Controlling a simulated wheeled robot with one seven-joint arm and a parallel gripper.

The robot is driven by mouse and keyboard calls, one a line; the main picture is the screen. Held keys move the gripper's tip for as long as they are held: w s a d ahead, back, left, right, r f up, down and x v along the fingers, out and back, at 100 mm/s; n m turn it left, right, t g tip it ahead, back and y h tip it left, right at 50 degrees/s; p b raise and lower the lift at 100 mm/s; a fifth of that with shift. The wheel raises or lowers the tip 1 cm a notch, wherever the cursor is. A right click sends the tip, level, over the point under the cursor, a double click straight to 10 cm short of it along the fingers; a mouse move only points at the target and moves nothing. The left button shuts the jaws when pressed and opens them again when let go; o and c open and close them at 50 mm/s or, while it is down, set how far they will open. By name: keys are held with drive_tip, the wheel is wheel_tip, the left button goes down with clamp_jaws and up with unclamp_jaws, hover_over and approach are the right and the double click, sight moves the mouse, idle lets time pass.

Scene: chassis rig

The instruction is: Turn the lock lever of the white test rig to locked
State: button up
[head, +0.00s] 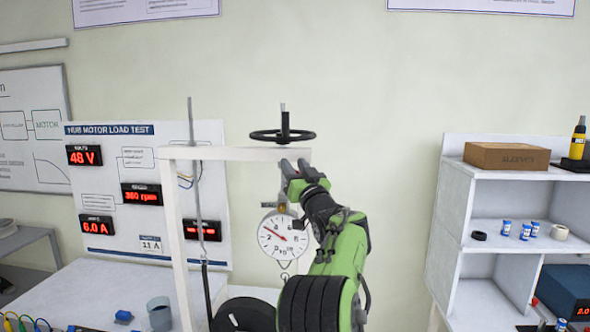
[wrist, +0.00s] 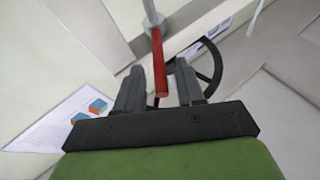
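The white test rig (head: 235,153) stands in front of the wall with a black handwheel (head: 283,136) on top. The red lock lever (wrist: 158,55) shows in the wrist view, joined to a grey metal end at the top. My gripper (wrist: 159,75) is open, with one finger on each side of the red lever and a visible gap to each finger. In the head view my gripper (head: 292,168) is at the rig's top right corner, just under the handwheel, and hides most of the lever there.
A round dial gauge (head: 283,237) hangs under the crossbar, close to my arm. A panel with red displays (head: 140,195) stands behind the rig at left. A white shelf (head: 495,185) with small items stands at right. Bare wall lies between rig and shelf.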

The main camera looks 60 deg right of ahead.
drive_tip(key=shift+f, duration=0.1)
drive_tip(key=shift+a+f, duration=0.1)
drive_tip(key=shift+f, duration=0.05)
drive_tip(key=b+v, duration=0.8)
drive_tip(key=v, duration=0.7)
drive_tip(key=shift+s, duration=0.25)
drive_tip(key=shift+a, duration=0.1)
